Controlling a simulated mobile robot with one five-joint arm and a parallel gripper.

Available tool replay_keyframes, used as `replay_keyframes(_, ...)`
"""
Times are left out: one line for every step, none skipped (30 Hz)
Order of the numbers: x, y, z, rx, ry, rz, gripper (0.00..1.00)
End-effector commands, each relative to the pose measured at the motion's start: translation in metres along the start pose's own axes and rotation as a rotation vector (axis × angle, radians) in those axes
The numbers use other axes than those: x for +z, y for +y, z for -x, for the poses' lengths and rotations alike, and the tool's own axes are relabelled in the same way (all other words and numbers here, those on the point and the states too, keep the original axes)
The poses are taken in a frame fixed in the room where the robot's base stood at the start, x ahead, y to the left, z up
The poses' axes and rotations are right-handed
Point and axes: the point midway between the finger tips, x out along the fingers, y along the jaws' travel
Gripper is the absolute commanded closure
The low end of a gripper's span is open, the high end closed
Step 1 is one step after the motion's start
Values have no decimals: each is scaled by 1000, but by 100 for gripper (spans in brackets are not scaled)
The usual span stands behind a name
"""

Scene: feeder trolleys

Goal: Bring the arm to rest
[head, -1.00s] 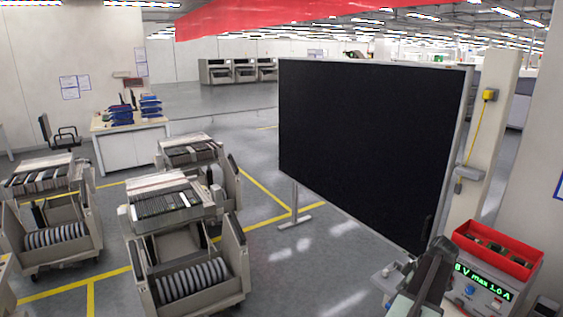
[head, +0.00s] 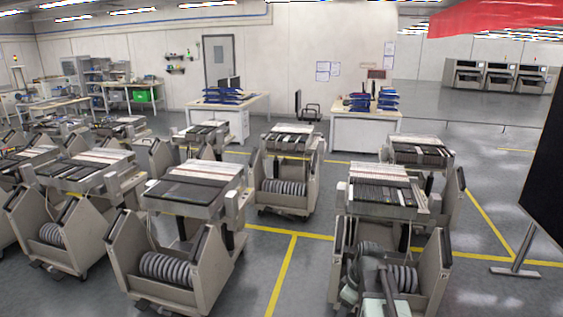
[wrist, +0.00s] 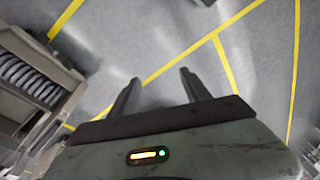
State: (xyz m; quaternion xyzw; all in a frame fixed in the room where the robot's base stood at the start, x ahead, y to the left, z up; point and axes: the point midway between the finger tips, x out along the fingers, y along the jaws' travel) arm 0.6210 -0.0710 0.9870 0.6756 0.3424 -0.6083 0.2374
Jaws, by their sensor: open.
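My gripper (wrist: 162,90) shows in the wrist view with its two dark fingers apart and nothing between them. Grey floor with yellow lines lies beyond the fingertips. In the head view, part of my arm shows low, right of the middle, in front of a feeder trolley (head: 343,246). I cannot tell from the pictures whether the arm touches that trolley. In the wrist view, a trolley with grey reels (wrist: 30,78) stands to the left of the fingers.
More feeder trolleys (head: 170,262) fill the left and middle. A black board (head: 548,180) stands at the right edge. Desks with blue trays (head: 365,130) stand at the back. Open floor (head: 465,285) lies at the lower right.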

Motion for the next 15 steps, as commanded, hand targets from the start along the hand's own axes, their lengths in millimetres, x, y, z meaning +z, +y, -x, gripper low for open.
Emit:
replay_keyframes(-17,-23,-6,1,-18,-5,44)
replay_keyframes(-25,-34,-9,4,-29,-18,44)
replay_keyframes(-35,-49,-13,9,-43,-42,44)
replay_keyframes(-41,-60,-16,15,-54,-66,44)
replay_keyframes(-46,-71,-18,23,-66,-98,44)
replay_keyframes(-48,-82,-20,37,-80,-157,44)
replay_keyframes(-47,-86,-21,49,-88,-209,44)
replay_keyframes(-44,-88,-20,62,-95,-268,44)
replay_keyframes(-36,-87,-19,79,-101,-353,44)
replay_keyframes(-32,-87,-19,91,-105,-413,44)
replay_keyframes(-29,-87,-18,103,-108,-471,44)
replay_keyframes(-26,-86,-18,117,-110,-543,44)
replay_keyframes(-24,-86,-18,126,-110,-595,44)
replay_keyframes(-23,-85,-17,135,-110,-642,44)
replay_keyframes(-22,-83,-17,144,-109,-700,44)
